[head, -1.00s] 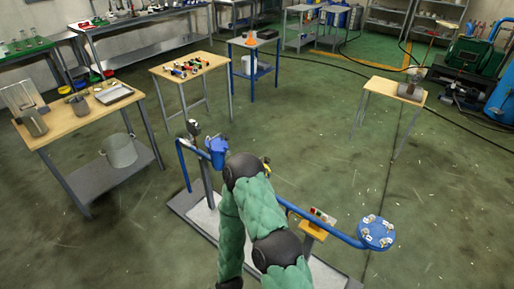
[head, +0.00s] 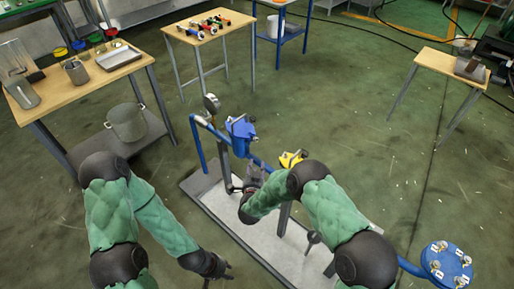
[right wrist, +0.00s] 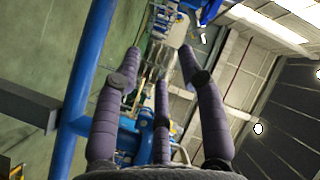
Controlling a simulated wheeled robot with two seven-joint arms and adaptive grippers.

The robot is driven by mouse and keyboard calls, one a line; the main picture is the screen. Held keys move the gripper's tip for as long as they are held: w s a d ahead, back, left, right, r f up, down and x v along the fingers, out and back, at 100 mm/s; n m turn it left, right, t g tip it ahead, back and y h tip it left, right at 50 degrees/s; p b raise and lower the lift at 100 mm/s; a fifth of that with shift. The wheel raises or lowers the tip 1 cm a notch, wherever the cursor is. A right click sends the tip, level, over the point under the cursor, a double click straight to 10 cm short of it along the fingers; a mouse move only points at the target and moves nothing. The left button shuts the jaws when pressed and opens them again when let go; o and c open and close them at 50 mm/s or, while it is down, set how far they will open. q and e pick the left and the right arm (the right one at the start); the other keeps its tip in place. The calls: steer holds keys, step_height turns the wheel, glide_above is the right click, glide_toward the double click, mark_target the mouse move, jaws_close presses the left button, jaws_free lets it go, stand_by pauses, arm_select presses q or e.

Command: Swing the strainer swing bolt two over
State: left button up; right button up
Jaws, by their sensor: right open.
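The blue strainer (head: 241,134) stands on the blue pipe line of the skid in the head view, with small metal parts at its top. At this size I cannot tell its swing bolts apart. My right gripper (head: 252,178) is below the strainer, partly hidden by my own arm. In the right wrist view its fingers (right wrist: 160,62) are spread with nothing between them. Part of a blue body, probably the strainer (right wrist: 211,10), shows at the top edge beyond the fingertips. My left gripper (head: 217,268) is low in the head view, left of the skid, with fingers apart and empty.
A gauge (head: 211,103) and a yellow part (head: 291,159) flank the strainer. A round blue flange (head: 446,264) is at the lower right. In the wrist view a blue pipe (right wrist: 84,85) runs close left of the fingers. Open floor lies right of the skid.

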mark_target(255, 140)
steer(key=w+r+m+t+h+b, duration=0.1)
steer(key=w+b, duration=0.4)
steer(key=w, duration=0.6)
step_height(255, 140, up, 2)
steer(key=shift+d+r+m+t+h, duration=0.15)
steer(key=shift+d+m+t+h, duration=0.15)
steer(key=shift+d+m+t, duration=0.15)
